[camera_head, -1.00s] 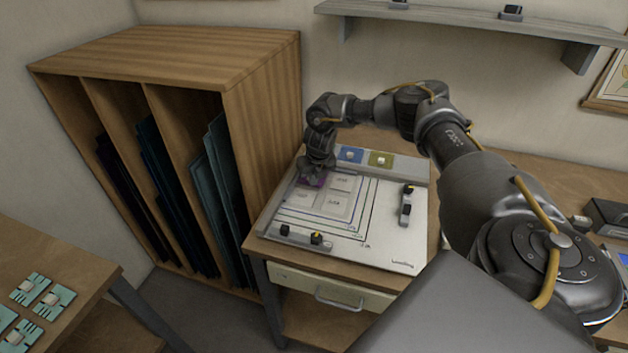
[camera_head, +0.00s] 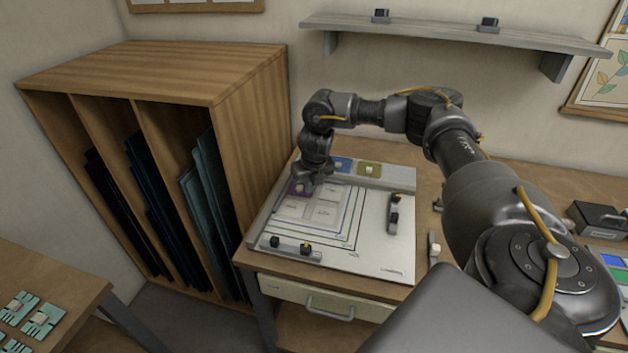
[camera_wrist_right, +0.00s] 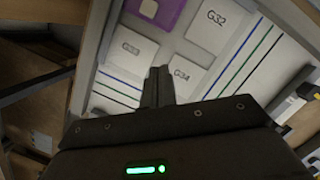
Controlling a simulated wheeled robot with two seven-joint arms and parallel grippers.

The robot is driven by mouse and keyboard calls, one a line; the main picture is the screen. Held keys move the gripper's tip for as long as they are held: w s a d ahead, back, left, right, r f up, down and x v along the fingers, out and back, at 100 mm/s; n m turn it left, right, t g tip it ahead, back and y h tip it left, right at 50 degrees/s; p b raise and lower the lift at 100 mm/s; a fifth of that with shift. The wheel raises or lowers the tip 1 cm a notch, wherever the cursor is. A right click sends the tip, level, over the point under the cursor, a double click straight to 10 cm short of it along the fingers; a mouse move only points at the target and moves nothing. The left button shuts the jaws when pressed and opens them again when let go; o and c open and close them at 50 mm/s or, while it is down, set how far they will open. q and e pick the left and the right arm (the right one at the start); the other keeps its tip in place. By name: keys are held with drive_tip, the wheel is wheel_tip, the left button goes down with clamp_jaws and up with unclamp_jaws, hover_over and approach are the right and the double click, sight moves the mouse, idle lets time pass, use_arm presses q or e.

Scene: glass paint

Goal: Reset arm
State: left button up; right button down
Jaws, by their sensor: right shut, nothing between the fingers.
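My right arm reaches across from the right in the head view. Its gripper (camera_head: 305,183) points down over the upper left of a white board (camera_head: 375,250). In the right wrist view the fingers (camera_wrist_right: 158,86) are together with nothing between them. They lie in front of white tiles marked G34 (camera_wrist_right: 185,74) and G32 (camera_wrist_right: 212,26). A purple tile (camera_wrist_right: 155,12) with a pale knob lies at the top of that view. I cannot tell how high the fingertips are above the board. My left gripper is not in view.
A wooden rack (camera_head: 160,72) with upright dark and teal sheets stands left of the work table. Blue (camera_head: 342,164) and olive (camera_head: 369,169) tiles sit at the board's back edge. Black-knobbed clamps (camera_head: 394,214) lie on the board. A shelf (camera_head: 450,35) hangs above.

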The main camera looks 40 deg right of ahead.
drive_tip(key=v, duration=0.3)
drive_tip(key=shift+r+b, duration=0.35)
drive_tip(key=shift+r, duration=0.05)
drive_tip(key=shift+w, duration=0.1)
